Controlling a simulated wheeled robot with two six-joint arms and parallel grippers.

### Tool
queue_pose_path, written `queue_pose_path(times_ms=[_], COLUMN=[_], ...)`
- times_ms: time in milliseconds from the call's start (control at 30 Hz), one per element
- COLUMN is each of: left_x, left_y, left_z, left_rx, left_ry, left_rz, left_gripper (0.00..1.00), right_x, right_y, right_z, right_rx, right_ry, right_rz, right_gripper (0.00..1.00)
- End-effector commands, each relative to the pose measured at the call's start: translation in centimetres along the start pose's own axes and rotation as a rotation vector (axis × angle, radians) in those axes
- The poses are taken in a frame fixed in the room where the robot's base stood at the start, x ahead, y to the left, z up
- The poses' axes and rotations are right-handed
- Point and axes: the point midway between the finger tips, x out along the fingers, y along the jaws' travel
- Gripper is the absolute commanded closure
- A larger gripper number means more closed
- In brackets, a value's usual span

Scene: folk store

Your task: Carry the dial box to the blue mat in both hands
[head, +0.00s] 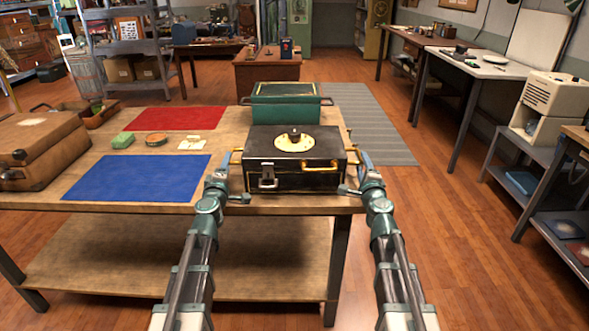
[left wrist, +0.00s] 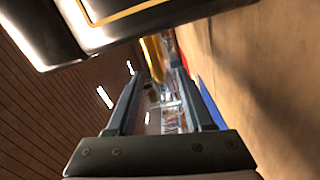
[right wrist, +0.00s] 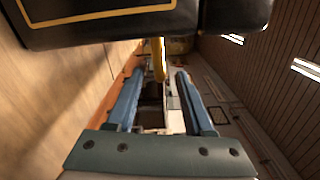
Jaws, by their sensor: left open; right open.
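The dial box (head: 292,176) is a black case with a pale round dial and dark knob on top. It stands on the wooden table near its front right edge. A brass handle sticks out at each side; the left one shows in the left wrist view (left wrist: 153,58), the right one in the right wrist view (right wrist: 158,60). My left gripper (head: 224,165) is open beside the left handle. My right gripper (head: 364,165) is open beside the right handle. Each handle appears at or between the fingertips, unclamped. The blue mat (head: 138,178) lies flat and empty to the left of the box.
A green box (head: 287,110) stands right behind the dial box. A red mat (head: 177,118) lies behind the blue mat, with a green block (head: 122,140), a round tin (head: 157,139) and a small card between. A brown suitcase (head: 40,150) borders the blue mat's left.

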Motion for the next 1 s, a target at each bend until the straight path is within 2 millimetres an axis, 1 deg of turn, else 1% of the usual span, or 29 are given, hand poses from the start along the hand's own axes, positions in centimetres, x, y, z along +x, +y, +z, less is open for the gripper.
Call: queue_pose_path(times_ms=[33,100,200,300,400,667,700,767,800,933,967,1000], left_x=[1.5,2.8,4.3,5.2,5.6,5.5,5.5,5.5,5.5,5.5,5.5,5.5], left_y=[0.0,0.0,0.0,0.0,0.0,0.0,0.0,0.0,0.0,0.0,0.0,0.0], left_z=[0.0,0.0,0.0,0.0,0.0,0.1,0.0,0.0,0.0,0.0,0.0,0.0], left_rx=[0.0,0.0,0.0,0.0,0.0,0.0,0.0,0.0,0.0,0.0,0.0,0.0], left_ry=[0.0,0.0,-0.001,-0.001,-0.001,-0.001,-0.001,-0.001,0.0,0.0,0.0,0.0], left_rz=[0.0,0.0,0.0,0.0,0.0,0.0,0.0,0.0,0.0,0.0,0.0,0.0], left_gripper=[0.48,0.48,0.48,0.48,0.48,0.48,0.55,0.66,0.73,0.96,1.0,1.0], right_x=[1.5,2.8,4.3,5.2,5.6,5.5,5.5,5.5,5.5,5.5,5.5,5.5], right_y=[0.0,0.0,0.0,0.0,0.0,0.0,0.0,0.0,0.0,0.0,0.0,0.0], right_z=[0.0,0.0,0.0,0.0,0.0,0.0,0.0,0.0,0.0,0.0,0.0,0.0], right_rx=[0.0,0.0,-0.001,0.0,0.0,0.0,0.0,0.0,0.0,0.0,0.0,0.0], right_ry=[0.0,0.0,0.0,0.0,0.0,0.0,0.0,0.0,0.0,0.0,0.0,0.0], right_rz=[0.0,0.0,0.0,0.0,0.0,0.0,0.0,0.0,0.0,0.0,0.0,0.0], right_gripper=[0.48,0.48,0.48,0.48,0.48,0.48,0.55,0.66,0.73,0.96,1.0,1.0])
